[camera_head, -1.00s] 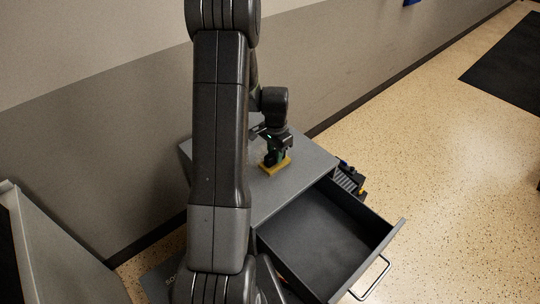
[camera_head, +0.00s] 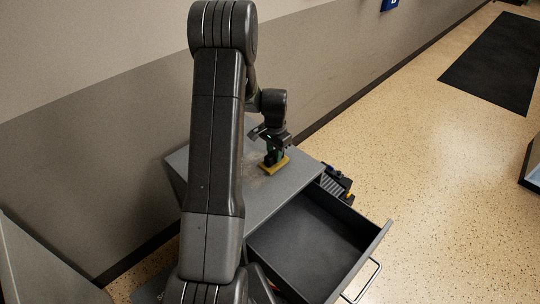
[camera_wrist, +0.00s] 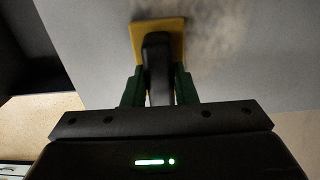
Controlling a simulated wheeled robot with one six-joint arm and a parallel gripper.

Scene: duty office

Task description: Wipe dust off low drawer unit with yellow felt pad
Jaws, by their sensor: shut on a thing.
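The low drawer unit (camera_head: 285,187) is a grey cabinet against the wall, with its drawer (camera_head: 312,245) pulled out and empty. My gripper (camera_head: 272,160) is over its top, shut on the dark handle of the yellow felt pad (camera_head: 277,168). The pad lies flat at the top's surface, towards the right part. In the wrist view the pad (camera_wrist: 176,30) shows beyond the green fingers of my gripper (camera_wrist: 160,88). A brownish dust patch (camera_wrist: 205,40) shows beside the pad in the wrist view. My arm hides part of the top's left side.
A dark object with yellow parts (camera_head: 337,187) stands on the floor behind the open drawer. The drawer's handle (camera_head: 363,283) sticks out at the front. A pale panel (camera_head: 40,270) stands at the lower left. The speckled floor at right is largely clear, with a black mat (camera_head: 495,62).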

